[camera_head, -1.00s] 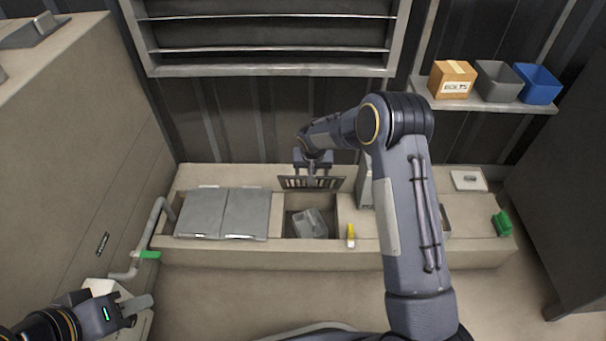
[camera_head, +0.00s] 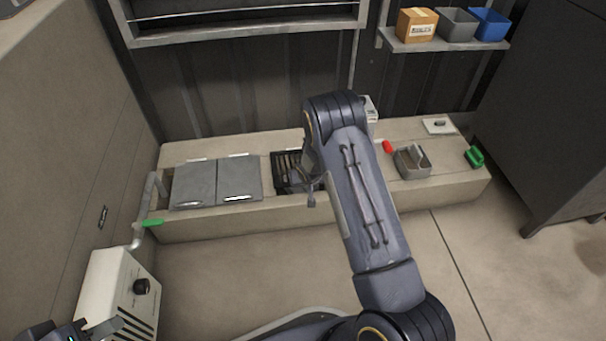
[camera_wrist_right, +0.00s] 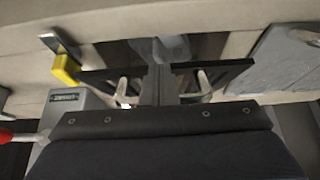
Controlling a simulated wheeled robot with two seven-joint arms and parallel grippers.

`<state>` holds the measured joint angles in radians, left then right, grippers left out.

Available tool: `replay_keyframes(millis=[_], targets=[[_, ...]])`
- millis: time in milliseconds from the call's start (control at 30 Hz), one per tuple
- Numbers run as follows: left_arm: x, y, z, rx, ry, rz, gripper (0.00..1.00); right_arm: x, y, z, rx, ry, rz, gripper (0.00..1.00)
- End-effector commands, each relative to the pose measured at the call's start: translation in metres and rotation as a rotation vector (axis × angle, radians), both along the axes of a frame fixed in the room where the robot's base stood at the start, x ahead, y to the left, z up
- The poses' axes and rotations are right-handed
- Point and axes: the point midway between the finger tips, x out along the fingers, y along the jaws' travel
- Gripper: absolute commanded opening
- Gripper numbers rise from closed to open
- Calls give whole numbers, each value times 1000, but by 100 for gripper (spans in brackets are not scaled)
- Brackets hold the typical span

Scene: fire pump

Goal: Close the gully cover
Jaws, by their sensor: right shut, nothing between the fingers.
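The gully cover, a dark slotted grate (camera_head: 287,160), lies low over the gully opening in the trough, left of my right arm. Its right part is hidden by the arm, so I cannot tell whether it sits flush. In the wrist view the grate (camera_wrist_right: 235,72) spans both sides of my right gripper (camera_wrist_right: 158,78), whose fingers are together, over or against the grate, with nothing between them. In the head view the right fingertips are mostly hidden. My left gripper (camera_head: 100,328) is at the bottom left edge, partly cut off, away from the gully.
Two grey lids (camera_head: 238,178) cover the trough left of the gully. A yellow-handled item (camera_wrist_right: 66,68) stands beside the grate. A labelled grey box (camera_head: 370,108), red handle (camera_head: 387,147), grey caddy (camera_head: 412,163) and green item (camera_head: 474,157) are to the right. A white unit (camera_head: 120,290) stands front left.

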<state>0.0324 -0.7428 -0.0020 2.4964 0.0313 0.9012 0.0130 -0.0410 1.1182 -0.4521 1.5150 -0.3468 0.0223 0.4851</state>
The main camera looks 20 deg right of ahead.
Motion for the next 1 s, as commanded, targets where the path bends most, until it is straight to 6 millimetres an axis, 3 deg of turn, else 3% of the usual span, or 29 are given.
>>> replay_keyframes(millis=[133,433,1000], targets=[[0,0,-3,0,0,0,36,-2,1,-18,-40,-120,6,0],[0,0,-5,0,0,0,36,0,1,-37,-32,-119,1,0],[0,0,-5,0,0,0,36,2,0,-43,-33,-125,1,0]])
